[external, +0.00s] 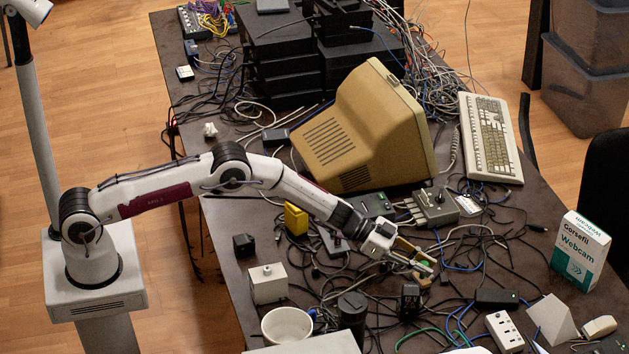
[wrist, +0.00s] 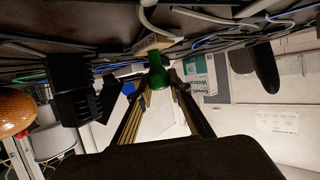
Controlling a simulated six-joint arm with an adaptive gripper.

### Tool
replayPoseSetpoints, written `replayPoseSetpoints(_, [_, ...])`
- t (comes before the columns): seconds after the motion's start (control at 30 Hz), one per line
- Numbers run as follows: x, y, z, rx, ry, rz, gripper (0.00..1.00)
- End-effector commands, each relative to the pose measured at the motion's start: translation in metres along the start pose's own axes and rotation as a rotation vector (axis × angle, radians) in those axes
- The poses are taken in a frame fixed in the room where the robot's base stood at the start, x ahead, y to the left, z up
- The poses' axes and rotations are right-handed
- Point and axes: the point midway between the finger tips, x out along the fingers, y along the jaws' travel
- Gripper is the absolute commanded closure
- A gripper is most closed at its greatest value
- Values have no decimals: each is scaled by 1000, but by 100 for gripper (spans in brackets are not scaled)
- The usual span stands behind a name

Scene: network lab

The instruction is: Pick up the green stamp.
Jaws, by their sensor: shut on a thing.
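The green stamp (wrist: 157,75) is between the fingertips of my gripper (wrist: 158,88) in the wrist view. It has a rounded green handle, and a tan block (wrist: 152,44) shows at its far end. In the external view my gripper (external: 420,260) is low over the cables on the right part of the table, shut on the stamp. A small bit of green (external: 424,268) shows at the fingertips there. The fingers hide much of the stamp in that view. I cannot tell whether its base touches the table.
Cables are tangled around my gripper. A beige monitor (external: 365,130) and a grey switch box (external: 436,206) stand behind it. A black cup (external: 352,312), a white power strip (external: 504,331), a white pyramid (external: 553,319) and a webcam box (external: 579,252) stand in front and right.

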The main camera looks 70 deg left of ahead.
Motion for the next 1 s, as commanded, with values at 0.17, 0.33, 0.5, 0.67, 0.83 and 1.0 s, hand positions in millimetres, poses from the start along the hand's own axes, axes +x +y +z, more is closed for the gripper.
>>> replayPoseSetpoints(0.17, [0, 0, -2, 0, 1, 0, 100])
replayPoseSetpoints(0.33, [-3, 0, -9, 0, 2, 0, 100])
replayPoseSetpoints(0.5, [-9, 0, -24, 2, 3, 0, 100])
replayPoseSetpoints(0.67, [-17, 0, -44, 2, 3, -1, 100])
replayPoseSetpoints(0.83, [-26, 0, -65, 1, 2, -1, 100])
replayPoseSetpoints(1.0, [-34, 0, -82, 1, 2, 0, 100])
